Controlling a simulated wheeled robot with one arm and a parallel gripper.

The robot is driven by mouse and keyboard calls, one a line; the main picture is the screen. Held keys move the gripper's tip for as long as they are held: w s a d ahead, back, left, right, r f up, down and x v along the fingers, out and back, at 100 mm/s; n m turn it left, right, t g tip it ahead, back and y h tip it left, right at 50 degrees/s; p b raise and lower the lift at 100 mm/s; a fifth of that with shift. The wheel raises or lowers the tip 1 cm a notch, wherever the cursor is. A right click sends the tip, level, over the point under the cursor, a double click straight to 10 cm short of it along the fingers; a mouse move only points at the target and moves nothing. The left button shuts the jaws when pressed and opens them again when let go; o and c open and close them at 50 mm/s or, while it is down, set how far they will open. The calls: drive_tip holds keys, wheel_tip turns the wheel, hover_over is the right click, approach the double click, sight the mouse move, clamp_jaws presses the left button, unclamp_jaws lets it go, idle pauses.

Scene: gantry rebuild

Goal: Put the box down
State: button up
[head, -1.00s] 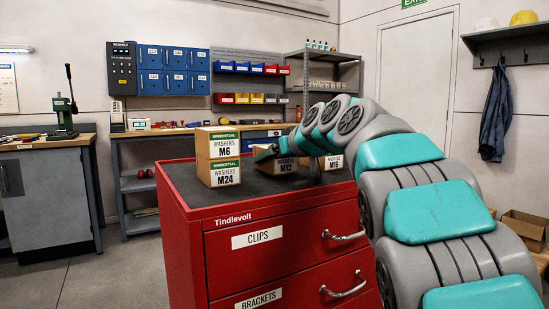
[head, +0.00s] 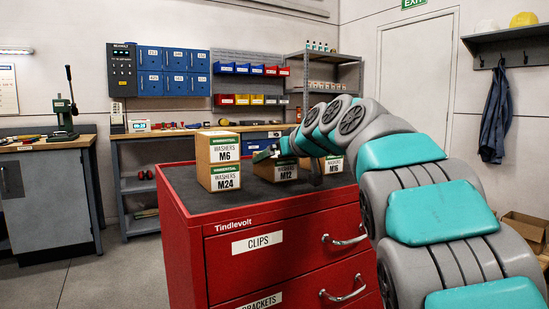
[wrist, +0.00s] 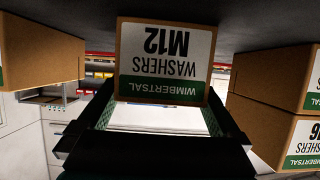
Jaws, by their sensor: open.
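The M12 washers box (head: 286,175), brown with a white and green label, stands upright on the dark top of the red cabinet (head: 290,222). It is also in the middle of the wrist view (wrist: 165,60), where the picture is upside down. My gripper (head: 270,153) is open at the upper part of this box. In the wrist view its dark fingers (wrist: 158,108) stand apart, with the box's label face between or just beyond their tips. I cannot tell whether either finger touches it. The box's far side is hidden.
Left of it, an M6 box (head: 224,149) is stacked on an M24 box (head: 225,178). An M16 box (head: 336,163) stands close on the right, partly behind my arm. The cabinet top is bare in front of the M12 box. A workbench (head: 180,133) stands behind.

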drive_tip(key=b+v, duration=0.1)
drive_tip(key=v, duration=1)
drive_tip(key=shift+s+d, duration=0.25)
idle(0.7)
